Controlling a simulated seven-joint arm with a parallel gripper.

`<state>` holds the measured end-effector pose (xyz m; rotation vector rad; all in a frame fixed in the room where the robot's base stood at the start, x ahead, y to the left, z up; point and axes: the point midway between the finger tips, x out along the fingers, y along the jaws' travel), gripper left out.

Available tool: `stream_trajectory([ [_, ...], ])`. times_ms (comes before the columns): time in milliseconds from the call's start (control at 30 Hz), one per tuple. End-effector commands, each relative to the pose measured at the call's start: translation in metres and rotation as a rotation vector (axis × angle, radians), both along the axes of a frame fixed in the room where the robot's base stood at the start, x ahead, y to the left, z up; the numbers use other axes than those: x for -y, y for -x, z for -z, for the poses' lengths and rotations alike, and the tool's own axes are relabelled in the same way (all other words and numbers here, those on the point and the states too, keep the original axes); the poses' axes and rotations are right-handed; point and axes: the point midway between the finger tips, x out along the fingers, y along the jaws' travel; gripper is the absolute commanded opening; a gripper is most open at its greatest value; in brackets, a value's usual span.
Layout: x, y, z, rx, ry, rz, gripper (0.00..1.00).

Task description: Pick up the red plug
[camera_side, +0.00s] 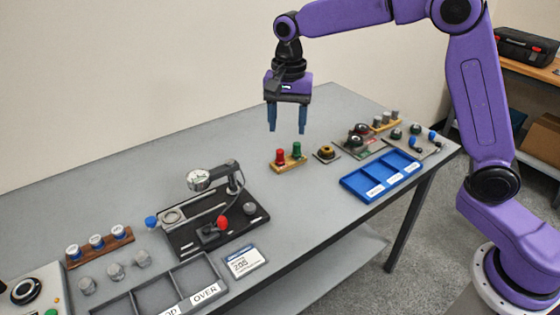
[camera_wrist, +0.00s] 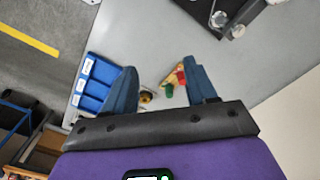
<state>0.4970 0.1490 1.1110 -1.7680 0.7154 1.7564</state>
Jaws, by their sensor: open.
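A red plug (camera_side: 280,157) stands upright beside a green plug (camera_side: 296,150) on a small yellow wooden block (camera_side: 288,166) in the side view. In the wrist view the red plug (camera_wrist: 181,75) and green plug (camera_wrist: 169,91) show between my fingers, nearer the right one. My gripper (camera_side: 286,131) is open and empty, pointing down above the table, over the area of the block. The fingers are blue and touch nothing. In the wrist view the open fingers (camera_wrist: 166,90) frame the block, and the right finger covers part of the scene.
A blue compartment tray (camera_side: 382,175) stands to the right of the block, and a brass-coloured ring on a base (camera_side: 326,153) lies between them. A dial-gauge stand (camera_side: 212,212) is at the left front. The grey table (camera_side: 180,150) is clear behind the block.

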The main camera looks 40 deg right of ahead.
Motion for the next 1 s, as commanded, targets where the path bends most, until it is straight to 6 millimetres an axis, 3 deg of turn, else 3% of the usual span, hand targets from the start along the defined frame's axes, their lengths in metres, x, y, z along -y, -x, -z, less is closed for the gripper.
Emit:
stream_trajectory([
  [33,0.003,-0.017,0.003,-0.002,0.001,0.09,0.57],
  [200,0.021,-0.065,0.011,-0.005,0.0,0.406,0.57],
  [433,0.056,-0.115,0.026,-0.009,0.001,0.806,0.57],
  [600,0.076,-0.132,0.034,-0.01,0.0,0.991,0.57],
  [767,0.083,-0.136,0.039,-0.012,0.001,1.054,0.57],
  [1000,0.084,-0.136,0.075,-0.014,0.003,1.056,0.57],
])
